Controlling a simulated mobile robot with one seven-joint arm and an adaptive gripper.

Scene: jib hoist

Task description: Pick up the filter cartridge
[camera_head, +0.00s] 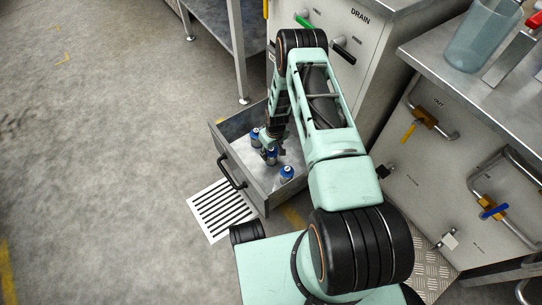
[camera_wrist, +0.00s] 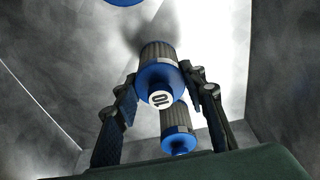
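Three small cartridges with blue caps and grey ribbed bodies stand in a row in the open grey drawer (camera_head: 262,194). My gripper (camera_head: 271,147) reaches down into the drawer over the middle cartridge (camera_head: 270,157). In the wrist view, a cartridge marked "10" (camera_wrist: 160,78) is between the two fingers of my gripper (camera_wrist: 158,82). The fingers look spread, close beside its sides; firm contact is not clear. A second cartridge (camera_wrist: 177,138) stands below it in that view, partly covered by it. A third cartridge's blue cap (camera_wrist: 124,2) is cut off at the top edge.
The near cartridge (camera_head: 287,174) and far cartridge (camera_head: 254,136) stand close to my gripper. The drawer walls surround them. The drawer handle (camera_head: 230,172) faces left. A steel bench (camera_head: 500,84) with a bluish container (camera_head: 480,38) is at right. The floor at left is clear.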

